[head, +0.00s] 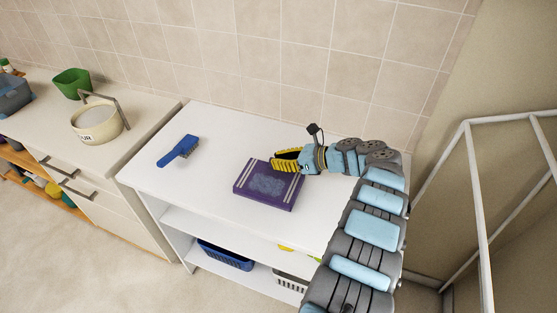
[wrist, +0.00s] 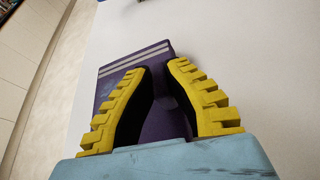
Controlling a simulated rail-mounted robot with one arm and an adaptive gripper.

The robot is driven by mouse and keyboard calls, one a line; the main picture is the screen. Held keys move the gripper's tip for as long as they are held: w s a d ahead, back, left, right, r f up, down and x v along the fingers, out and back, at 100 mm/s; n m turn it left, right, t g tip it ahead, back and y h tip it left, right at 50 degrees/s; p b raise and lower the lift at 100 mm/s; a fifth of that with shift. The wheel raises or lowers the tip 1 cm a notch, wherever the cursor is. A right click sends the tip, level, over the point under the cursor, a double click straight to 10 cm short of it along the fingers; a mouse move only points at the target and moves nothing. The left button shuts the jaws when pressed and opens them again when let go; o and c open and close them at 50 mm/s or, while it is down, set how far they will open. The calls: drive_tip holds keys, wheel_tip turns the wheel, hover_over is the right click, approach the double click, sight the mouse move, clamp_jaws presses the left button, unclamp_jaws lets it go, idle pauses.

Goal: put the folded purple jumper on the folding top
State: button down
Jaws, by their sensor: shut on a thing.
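The folded purple jumper (head: 268,187) has pale stripes near its ends and a bluish patch in its middle. It is at the white folding top (head: 225,156); I cannot tell whether it rests flat on it or is slightly raised. My gripper (head: 282,163) reaches in from the right and is shut on the jumper's far edge. In the wrist view, the yellow fingers (wrist: 160,95) are on either side of a part of the purple cloth (wrist: 142,62), and the fingers hide some of it.
A blue brush (head: 179,150) lies left of the jumper. Blue (head: 226,256) and white (head: 290,283) baskets stand on the shelf below. A cream bucket (head: 98,122) and green tub (head: 71,83) stand on the left counter. A white frame (head: 476,190) is at the right.

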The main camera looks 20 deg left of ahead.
idle(0.3)
drive_tip(key=c, duration=1.2)
unclamp_jaws()
drive_tip(key=shift+c, duration=0.2)
drive_tip(key=b+v, duration=0.3)
drive_tip(key=v, duration=0.9)
drive_tip(key=shift+s, duration=0.1)
